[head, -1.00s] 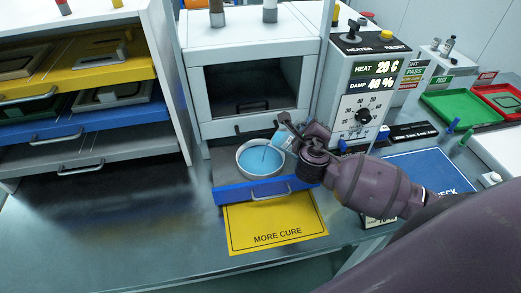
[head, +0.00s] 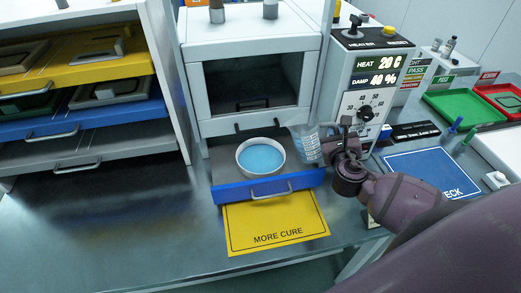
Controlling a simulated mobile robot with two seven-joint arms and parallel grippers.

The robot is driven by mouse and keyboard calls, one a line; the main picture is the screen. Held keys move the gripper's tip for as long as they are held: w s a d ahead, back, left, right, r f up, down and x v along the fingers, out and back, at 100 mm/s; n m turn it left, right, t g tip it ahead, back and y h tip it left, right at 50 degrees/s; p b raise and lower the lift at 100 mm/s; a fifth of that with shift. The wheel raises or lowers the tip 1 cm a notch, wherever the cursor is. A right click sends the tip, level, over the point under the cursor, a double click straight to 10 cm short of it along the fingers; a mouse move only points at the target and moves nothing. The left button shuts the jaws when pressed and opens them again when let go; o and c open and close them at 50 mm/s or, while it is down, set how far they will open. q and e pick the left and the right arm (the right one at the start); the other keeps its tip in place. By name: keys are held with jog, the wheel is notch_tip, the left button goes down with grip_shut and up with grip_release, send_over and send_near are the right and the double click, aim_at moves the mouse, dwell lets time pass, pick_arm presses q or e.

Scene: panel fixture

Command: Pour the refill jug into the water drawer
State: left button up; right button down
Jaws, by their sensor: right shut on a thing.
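The water drawer (head: 229,192) has a blue front and stands pulled out below the white chamber. A round white pan (head: 240,168) in it holds blue water (head: 262,158). The refill jug (head: 306,144) is clear with printed marks and is roughly upright, just right of the pan at the drawer's right side. My right gripper (head: 328,146) is shut on the jug from its right side; the fingers partly hide it. No stream falls from the jug. I cannot tell whether liquid is left in it. My left gripper is not in view.
A yellow MORE CURE card (head: 275,222) lies in front of the drawer. The control box (head: 368,85) reads 20 C and 40 %. A shelf rack (head: 165,60) stands left. A blue CHECK mat (head: 430,170) and green tray (head: 460,105) lie right. The counter at front left is clear.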

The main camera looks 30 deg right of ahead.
jog(key=shift+s+d+f+m+b, duration=0.2)
jog(key=shift+s+d+m+b, duration=0.45)
jog(key=shift+m, duration=0.15)
jog(key=shift+d+f+m+t+b, duration=0.1)
jog(key=shift+f+m+t+b, duration=0.2)
jog(key=shift+f+m+b, duration=0.25)
jog(key=shift+s+d+f+m+b, duration=0.25)
jog(key=shift+m+b, duration=0.1)
jog(key=shift+b, duration=0.4)
